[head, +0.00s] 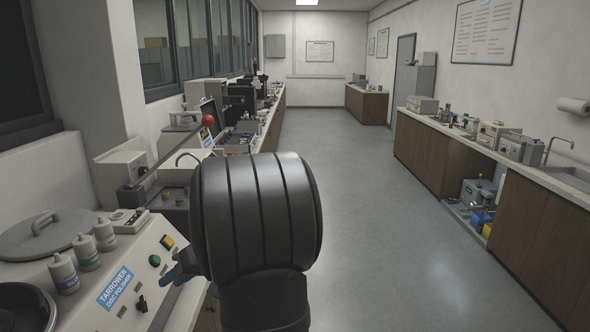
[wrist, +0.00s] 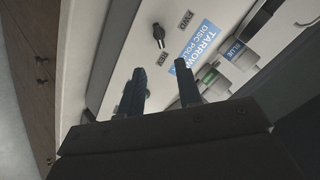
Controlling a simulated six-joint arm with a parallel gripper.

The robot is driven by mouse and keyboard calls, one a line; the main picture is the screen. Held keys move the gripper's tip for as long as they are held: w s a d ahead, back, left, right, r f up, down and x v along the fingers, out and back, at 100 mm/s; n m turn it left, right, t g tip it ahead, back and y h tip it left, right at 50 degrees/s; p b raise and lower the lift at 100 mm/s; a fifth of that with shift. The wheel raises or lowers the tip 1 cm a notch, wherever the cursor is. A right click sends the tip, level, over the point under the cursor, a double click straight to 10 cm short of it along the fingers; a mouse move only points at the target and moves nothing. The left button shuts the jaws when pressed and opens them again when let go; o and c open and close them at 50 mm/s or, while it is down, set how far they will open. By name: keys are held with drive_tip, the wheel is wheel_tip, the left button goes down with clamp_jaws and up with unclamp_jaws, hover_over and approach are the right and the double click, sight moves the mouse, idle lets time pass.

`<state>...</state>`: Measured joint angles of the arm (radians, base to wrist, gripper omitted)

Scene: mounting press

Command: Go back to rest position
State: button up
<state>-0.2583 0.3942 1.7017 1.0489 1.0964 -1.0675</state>
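My gripper (wrist: 161,76) shows in the wrist view with its two dark fingers apart and nothing between them. It hangs over the front panel of the disc polisher (wrist: 202,75). In the head view my dark arm fills the lower middle and hides most of the gripper. A bluish finger part (head: 180,272) shows just left of the arm, beside the polisher's panel (head: 150,258). I cannot tell from these frames whether the fingers touch the panel.
White bottles (head: 64,273) and a grey round lid (head: 45,233) are on the polisher at left. The floor (head: 390,240) to the right is clear, up to the right-hand counter (head: 440,160).

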approach(145, 300)
drive_tip(key=x, duration=0.8)
drive_tip(key=shift+s+a+f, duration=0.1)
drive_tip(key=shift+a+f, duration=0.05)
drive_tip(key=shift+f, duration=0.05)
drive_tip(key=shift+a+f, duration=0.1)
drive_tip(key=shift+a, duration=0.15)
drive_tip(key=shift+n, duration=0.6)
drive_tip(key=shift+d+r, duration=0.3)
drive_tip(key=shift+d, duration=0.05)
drive_tip(key=s+v, duration=0.1)
drive_tip(key=v, duration=1.6)
drive_tip(key=w+a+f+m+h, duration=0.1)
drive_tip(key=a+f+m, duration=0.3)
drive_tip(key=m, duration=0.6)
drive_tip(key=shift+a+h, duration=0.3)
drive_tip(key=shift+a, duration=0.25)
drive_tip(key=shift+f, duration=0.15)
